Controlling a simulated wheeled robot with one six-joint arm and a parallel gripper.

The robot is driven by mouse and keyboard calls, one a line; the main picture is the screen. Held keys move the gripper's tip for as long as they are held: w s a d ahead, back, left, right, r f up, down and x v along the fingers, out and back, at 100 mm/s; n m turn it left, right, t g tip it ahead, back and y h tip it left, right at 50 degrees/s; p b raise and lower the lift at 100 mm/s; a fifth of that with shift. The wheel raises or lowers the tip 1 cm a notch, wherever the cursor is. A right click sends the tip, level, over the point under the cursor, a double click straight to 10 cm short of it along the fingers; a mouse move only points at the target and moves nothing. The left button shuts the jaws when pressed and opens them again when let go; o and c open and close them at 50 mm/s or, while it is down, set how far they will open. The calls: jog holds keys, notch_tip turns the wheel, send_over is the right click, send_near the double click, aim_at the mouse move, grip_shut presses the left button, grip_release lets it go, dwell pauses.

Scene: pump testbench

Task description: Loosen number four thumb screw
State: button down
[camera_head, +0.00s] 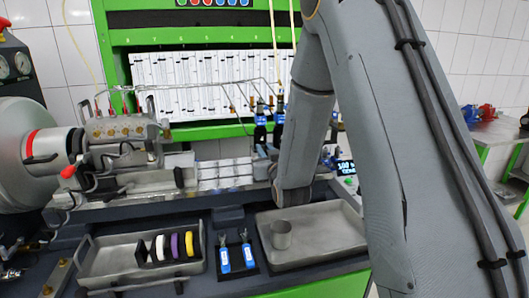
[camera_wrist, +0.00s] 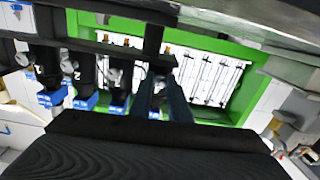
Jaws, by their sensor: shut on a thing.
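In the wrist view a row of black holders with blue parts hangs from a dark rail. The holder marked 1 (camera_wrist: 43,68) is at the left, and the holder marked 2 (camera_wrist: 80,72) is beside it. A third holder (camera_wrist: 118,78) follows. My gripper (camera_wrist: 161,82) is at the fourth holder (camera_wrist: 153,42), its dark fingers closed around the number four thumb screw. The fingers mostly hide the screw, so its shape and turn cannot be seen. In the head view my arm hides my gripper; two blue-marked holders (camera_head: 260,120) show left of the arm.
A green frame (camera_wrist: 255,85) with white graduated tubes stands behind the holders. Thin metal pipes (camera_head: 215,88) run to them. Below on the bench are a tray with coloured rings (camera_head: 95,268), two blue-handled tools (camera_head: 224,257) and a metal tray with a cup (camera_head: 340,232).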

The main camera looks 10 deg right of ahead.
jog(key=n+b, duration=0.3)
jog(key=n, duration=0.3)
jog(key=shift+f, duration=0.1)
jog(key=n+b, duration=0.3)
jog(key=n, duration=0.2)
jog(key=n+b, duration=0.2)
jog(key=n, duration=0.3)
jog(key=shift+n+b, duration=0.3)
jog(key=shift+b, duration=0.05)
jog(key=n+b, duration=0.2)
jog(key=n, duration=0.3)
jog(key=shift+n+h, duration=0.3)
jog(key=shift+h, duration=0.1)
jog(key=c, duration=1.7)
grip_release()
jog(key=shift+o, duration=0.2)
jog(key=s+b, duration=0.1)
jog(key=s, duration=0.7)
